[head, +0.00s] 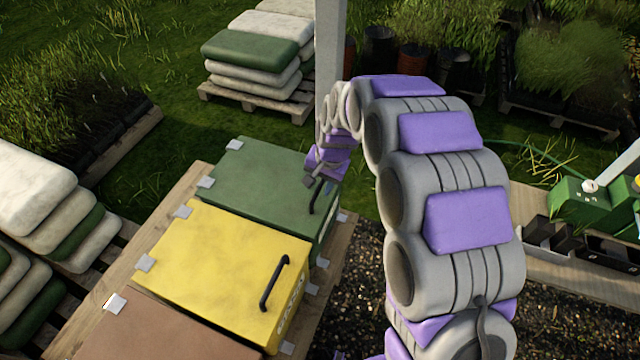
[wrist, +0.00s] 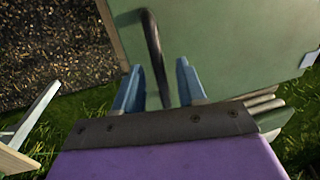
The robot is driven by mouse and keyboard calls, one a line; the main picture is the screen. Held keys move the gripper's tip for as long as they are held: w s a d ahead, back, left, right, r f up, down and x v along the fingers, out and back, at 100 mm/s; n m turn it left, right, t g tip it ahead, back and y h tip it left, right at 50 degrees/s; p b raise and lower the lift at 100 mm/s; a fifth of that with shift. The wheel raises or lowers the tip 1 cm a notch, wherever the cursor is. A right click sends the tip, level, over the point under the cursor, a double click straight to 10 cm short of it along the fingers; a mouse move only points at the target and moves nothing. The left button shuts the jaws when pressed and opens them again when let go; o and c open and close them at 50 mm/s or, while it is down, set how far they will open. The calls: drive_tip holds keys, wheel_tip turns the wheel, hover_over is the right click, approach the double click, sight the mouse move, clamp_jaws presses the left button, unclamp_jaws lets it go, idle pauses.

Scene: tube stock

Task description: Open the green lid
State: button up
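The green lid (head: 258,182) lies flat and closed on its box in the head view, at the far end of a row of bins. Its dark bar handle (head: 313,200) is near the lid's right edge, partly hidden by my gripper (head: 312,180). In the wrist view the green lid (wrist: 230,45) fills the upper right. The handle (wrist: 154,50) runs down between the two blue fingers of my gripper (wrist: 158,85). The fingers are apart, one on each side of the handle, with a gap visible on both sides. I cannot tell how deep the handle sits between them.
The yellow lid (head: 220,265) with its own dark handle (head: 273,282) is next to the green one. A brown lid (head: 150,335) is nearer. A pale post (head: 330,45) stands behind my wrist. Stacked sacks (head: 250,50) are on a pallet behind, and dark gravel (head: 350,270) lies to the right.

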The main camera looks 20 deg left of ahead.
drive_tip(key=shift+c, duration=0.3)
clamp_jaws()
idle(0.5)
